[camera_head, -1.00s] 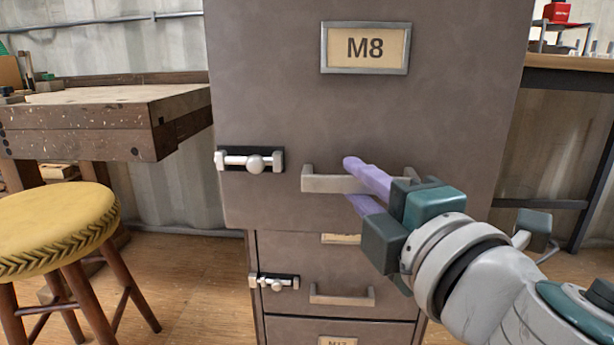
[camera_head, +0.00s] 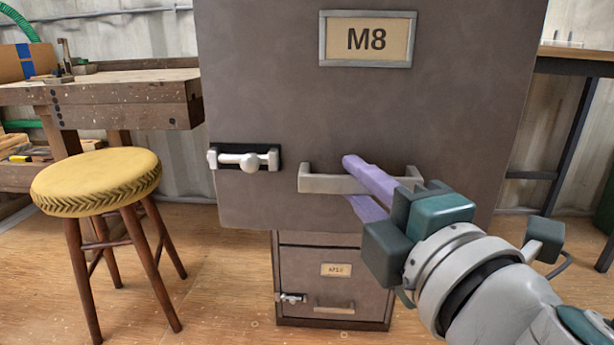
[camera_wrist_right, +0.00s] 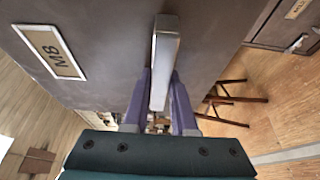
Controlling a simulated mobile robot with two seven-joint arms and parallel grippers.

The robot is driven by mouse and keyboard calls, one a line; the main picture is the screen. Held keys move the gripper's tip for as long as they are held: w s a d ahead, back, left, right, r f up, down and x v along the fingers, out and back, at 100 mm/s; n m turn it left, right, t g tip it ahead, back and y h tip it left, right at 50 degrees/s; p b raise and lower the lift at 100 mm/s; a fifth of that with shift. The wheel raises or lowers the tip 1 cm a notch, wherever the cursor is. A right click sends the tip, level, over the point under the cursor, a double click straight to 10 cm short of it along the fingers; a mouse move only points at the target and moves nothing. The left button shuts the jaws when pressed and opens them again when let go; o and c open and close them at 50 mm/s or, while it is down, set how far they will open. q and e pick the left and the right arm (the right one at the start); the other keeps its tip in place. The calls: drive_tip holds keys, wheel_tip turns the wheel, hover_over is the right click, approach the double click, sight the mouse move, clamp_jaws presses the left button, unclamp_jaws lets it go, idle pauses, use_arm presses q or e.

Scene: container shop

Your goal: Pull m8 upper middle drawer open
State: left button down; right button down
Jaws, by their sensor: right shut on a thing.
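The M8 drawer (camera_head: 270,105) has a grey-brown front with a framed M8 label (camera_head: 367,39). It stands out well in front of the lower drawers. Its pale bar handle (camera_head: 325,183) is on the lower part of the front. My right gripper (camera_head: 362,185) has its purple fingers above and below the bar, shut on the handle. In the right wrist view the handle (camera_wrist_right: 165,60) lies between the two fingers. A silver latch (camera_head: 246,160) with a round knob is to the left of the handle. The drawer's inside is hidden. My left gripper is not in view.
A yellow-topped stool (camera_head: 97,180) stands at the left, before a wooden workbench (camera_head: 125,100). A lower cabinet drawer (camera_head: 335,285) shows beneath M8. A table (camera_head: 575,65) is at the right. Wooden floor is bare between stool and cabinet.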

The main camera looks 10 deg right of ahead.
drive_tip(key=shift+s+a, duration=0.1)
drive_tip(key=shift+s, duration=0.3)
drive_tip(key=c, duration=0.7)
unclamp_jaws()
drive_tip(key=shift+s+d+b, duration=0.2)
drive_tip(key=shift+s, duration=1.45)
drive_tip(key=shift+s+d+b, duration=0.15)
drive_tip(key=shift+s+d, duration=0.05)
drive_tip(key=shift+s, duration=1.45)
drive_tip(key=shift+s+d+b, duration=0.2)
drive_tip(key=shift+s, duration=1.45)
